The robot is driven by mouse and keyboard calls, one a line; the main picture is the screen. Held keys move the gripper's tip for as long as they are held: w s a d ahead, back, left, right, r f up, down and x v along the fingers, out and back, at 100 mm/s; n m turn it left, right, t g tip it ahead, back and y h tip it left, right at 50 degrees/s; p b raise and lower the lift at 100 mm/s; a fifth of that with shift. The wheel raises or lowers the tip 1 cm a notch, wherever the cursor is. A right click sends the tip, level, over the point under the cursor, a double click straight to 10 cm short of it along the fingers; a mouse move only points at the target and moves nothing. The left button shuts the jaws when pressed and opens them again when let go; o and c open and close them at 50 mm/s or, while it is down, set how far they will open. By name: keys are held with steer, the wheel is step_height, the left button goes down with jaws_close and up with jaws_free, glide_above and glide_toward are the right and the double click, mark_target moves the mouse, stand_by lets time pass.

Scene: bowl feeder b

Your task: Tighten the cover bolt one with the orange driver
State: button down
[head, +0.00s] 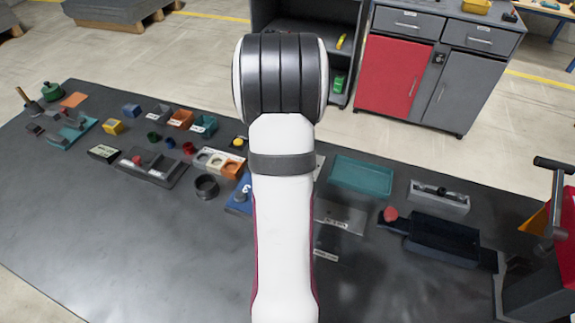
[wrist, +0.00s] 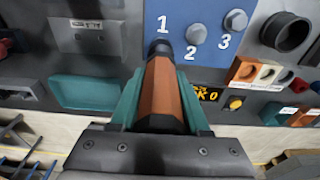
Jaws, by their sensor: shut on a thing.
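In the wrist view my gripper (wrist: 161,88) has its teal fingers shut on the orange driver (wrist: 162,92). The driver's dark nose points at the blue cover (wrist: 210,62), just below the printed number 1. Cover bolt one is hidden behind the nose, and I cannot tell whether the two touch. Grey hex bolts show by number 2 (wrist: 196,34) and number 3 (wrist: 236,20). In the head view my arm hides the gripper and driver; only a sliver of the blue cover (head: 237,202) shows left of the arm.
A black ring (wrist: 286,32) and a block row with an orange holder (wrist: 244,70) stand right of the cover in the wrist view. A yellow button (wrist: 236,103) is close by. A teal tray (head: 361,174) lies right of my arm. The dark table's front left (head: 110,235) is clear.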

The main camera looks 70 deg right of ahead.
steer(key=shift+f, duration=1.1)
stand_by(2.0)
steer(key=shift+r, duration=0.1)
steer(key=shift+r, duration=2.7)
steer(key=shift+w, duration=0.1)
